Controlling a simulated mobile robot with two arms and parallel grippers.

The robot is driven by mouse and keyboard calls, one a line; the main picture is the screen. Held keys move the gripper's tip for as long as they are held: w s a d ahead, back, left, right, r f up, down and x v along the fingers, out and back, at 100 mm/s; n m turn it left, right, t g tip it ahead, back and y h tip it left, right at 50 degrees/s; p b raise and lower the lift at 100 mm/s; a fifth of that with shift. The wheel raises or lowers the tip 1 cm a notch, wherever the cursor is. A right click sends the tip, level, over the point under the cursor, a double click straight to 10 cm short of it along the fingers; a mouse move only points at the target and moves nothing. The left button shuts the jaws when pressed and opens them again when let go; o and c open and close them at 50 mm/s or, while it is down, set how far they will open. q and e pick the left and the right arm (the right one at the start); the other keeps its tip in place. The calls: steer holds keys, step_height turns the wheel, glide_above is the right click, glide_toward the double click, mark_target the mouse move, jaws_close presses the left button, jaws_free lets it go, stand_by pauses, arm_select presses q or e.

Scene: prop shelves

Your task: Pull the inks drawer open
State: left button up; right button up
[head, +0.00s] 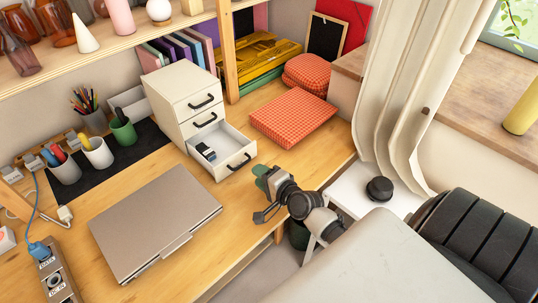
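A small white drawer unit (182,98) stands on the wooden desk, with dark bar handles on its drawers. Its lowest drawer (226,142) is pulled well out, and a few small dark and white items (205,151) lie inside. I cannot read any label that says which drawer is for inks. The upper drawers look shut. My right gripper (260,196) is in front of the open drawer, near the desk's front edge. Its fingers look spread and are apart from the drawer's handle (239,161). My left gripper is out of view.
A closed laptop (155,224) lies left of my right gripper. Pen cups (97,153) stand on a dark mat at left. A shelf (130,38) hangs above; a pale curtain (395,95) hangs at right.

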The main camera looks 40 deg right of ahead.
steer(key=v, duration=0.4)
stand_by(0.4)
